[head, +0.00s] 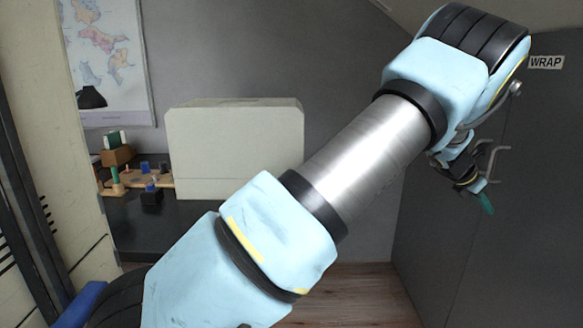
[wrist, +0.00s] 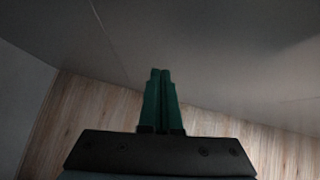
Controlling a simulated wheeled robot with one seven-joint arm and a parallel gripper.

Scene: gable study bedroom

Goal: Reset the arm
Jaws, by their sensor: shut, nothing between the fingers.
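My arm stretches across the head view from the lower left to the upper right. My gripper (head: 487,203) hangs at the right, in front of the dark grey cabinet front. In the wrist view my gripper's green fingers (wrist: 160,76) lie together with nothing between them. They point toward the grey panel and the wood floor. My arm hides part of the middle of the room.
A dark grey cabinet (head: 450,240) with a WRAP label (head: 546,62) and a metal handle (head: 495,160) stands close at the right. A pale box (head: 235,150) and a wooden rack (head: 135,180) sit on a dark desk (head: 140,230). Wood floor (head: 365,290) shows below.

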